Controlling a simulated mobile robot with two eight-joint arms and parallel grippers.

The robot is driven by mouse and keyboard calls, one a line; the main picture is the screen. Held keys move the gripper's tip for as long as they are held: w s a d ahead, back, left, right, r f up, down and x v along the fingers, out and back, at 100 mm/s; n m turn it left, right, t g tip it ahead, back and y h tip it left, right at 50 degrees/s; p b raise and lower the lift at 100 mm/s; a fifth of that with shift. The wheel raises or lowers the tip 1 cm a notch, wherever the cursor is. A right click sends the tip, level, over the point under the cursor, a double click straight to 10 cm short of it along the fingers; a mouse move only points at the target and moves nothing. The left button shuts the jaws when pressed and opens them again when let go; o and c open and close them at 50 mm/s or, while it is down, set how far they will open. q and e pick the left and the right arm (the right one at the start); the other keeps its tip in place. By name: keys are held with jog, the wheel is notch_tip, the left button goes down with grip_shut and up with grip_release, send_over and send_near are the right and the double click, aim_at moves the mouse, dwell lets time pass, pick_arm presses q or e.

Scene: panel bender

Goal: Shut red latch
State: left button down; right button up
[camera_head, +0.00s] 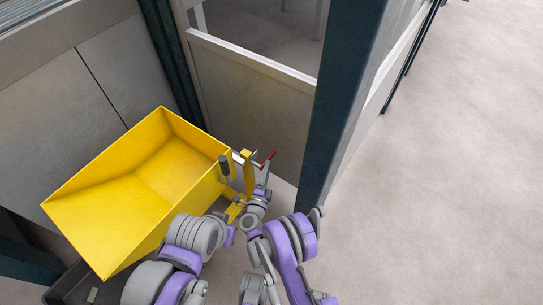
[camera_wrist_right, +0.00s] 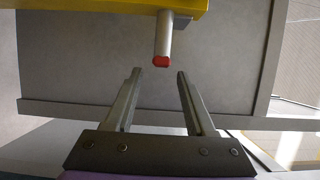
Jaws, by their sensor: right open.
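The red latch is a pale metal rod with a red tip. In the right wrist view its red end (camera_wrist_right: 161,62) hangs below a yellow edge, just beyond and between my fingertips. In the head view the red handle (camera_head: 268,158) sticks out by the right side of the yellow bin (camera_head: 150,185). My right gripper (camera_head: 264,172) is close to the handle; in the wrist view its two fingers (camera_wrist_right: 159,75) are apart with nothing between them. I cannot tell whether they touch the latch. My left gripper is not visible.
A dark post (camera_head: 345,100) stands close to the right of my arms. A grey panel wall (camera_head: 250,100) is behind the latch. A dark lever grip (camera_head: 224,165) is at the bin's right edge. Open floor (camera_head: 450,180) lies to the right.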

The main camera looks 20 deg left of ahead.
aim_at(271, 156)
jog(key=w, duration=0.6)
jog(key=shift+w+a, duration=0.1)
jog(key=shift+w, duration=0.3)
grip_shut()
dwell(1.0)
